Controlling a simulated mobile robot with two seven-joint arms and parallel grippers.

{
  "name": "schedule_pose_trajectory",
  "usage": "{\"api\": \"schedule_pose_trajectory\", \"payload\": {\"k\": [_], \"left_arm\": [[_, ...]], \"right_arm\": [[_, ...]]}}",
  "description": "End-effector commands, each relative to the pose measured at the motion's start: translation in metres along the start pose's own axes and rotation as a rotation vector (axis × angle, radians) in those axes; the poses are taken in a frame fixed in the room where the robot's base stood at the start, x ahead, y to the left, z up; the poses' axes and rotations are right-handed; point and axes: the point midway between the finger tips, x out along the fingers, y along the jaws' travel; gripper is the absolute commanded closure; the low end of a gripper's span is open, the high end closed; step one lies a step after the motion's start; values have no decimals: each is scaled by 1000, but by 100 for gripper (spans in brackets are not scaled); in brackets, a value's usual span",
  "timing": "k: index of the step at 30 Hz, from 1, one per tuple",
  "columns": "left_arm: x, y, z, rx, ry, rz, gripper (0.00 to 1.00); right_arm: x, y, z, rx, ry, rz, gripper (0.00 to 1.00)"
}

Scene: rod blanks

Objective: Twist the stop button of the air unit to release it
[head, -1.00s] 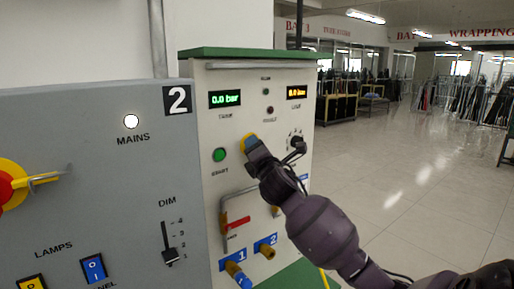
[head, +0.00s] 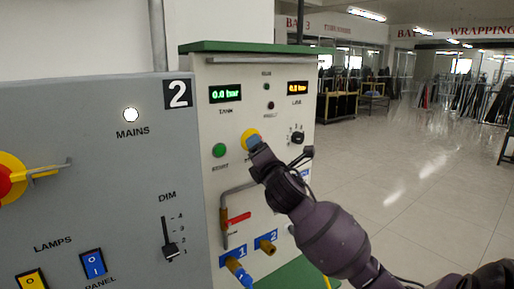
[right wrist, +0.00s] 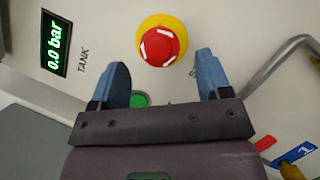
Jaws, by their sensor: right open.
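The air unit (head: 281,67) is a pale panel with a green top edge, right of a grey panel. Its stop button (right wrist: 160,46) is a red knob with white marks on a yellow round base, seen whole in the right wrist view. In the head view only the yellow base (head: 248,134) shows, with my gripper in front of the red part. My right gripper (right wrist: 160,78) is open, its blue fingertips either side of and short of the button, with nothing between them. It also shows in the head view (head: 254,142). My left gripper is out of view.
A green start button (head: 219,150) sits left of the stop button, and a black selector knob (head: 297,137) right of it. Below are a pipe with a red-handled valve (head: 238,218) and brass outlets (head: 266,246). The grey panel (head: 128,185) stands at left. Open floor lies right.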

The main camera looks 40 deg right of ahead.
Motion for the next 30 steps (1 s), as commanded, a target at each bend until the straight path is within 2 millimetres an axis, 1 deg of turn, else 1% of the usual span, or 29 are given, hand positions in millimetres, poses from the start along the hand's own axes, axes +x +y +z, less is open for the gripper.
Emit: {"api": "schedule_pose_trajectory", "payload": {"k": [1,6,9,12,17,30], "left_arm": [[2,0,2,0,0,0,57],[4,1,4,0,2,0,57],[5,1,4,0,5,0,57],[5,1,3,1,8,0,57],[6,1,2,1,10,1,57],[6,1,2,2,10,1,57]], "right_arm": [[-11,-1,-1,0,1,1,29],[-41,-1,-1,0,1,1,29],[-54,-1,-1,0,1,1,29],[-63,0,0,0,1,1,29],[-69,0,0,0,0,1,29],[-69,0,0,1,0,1,29]]}}
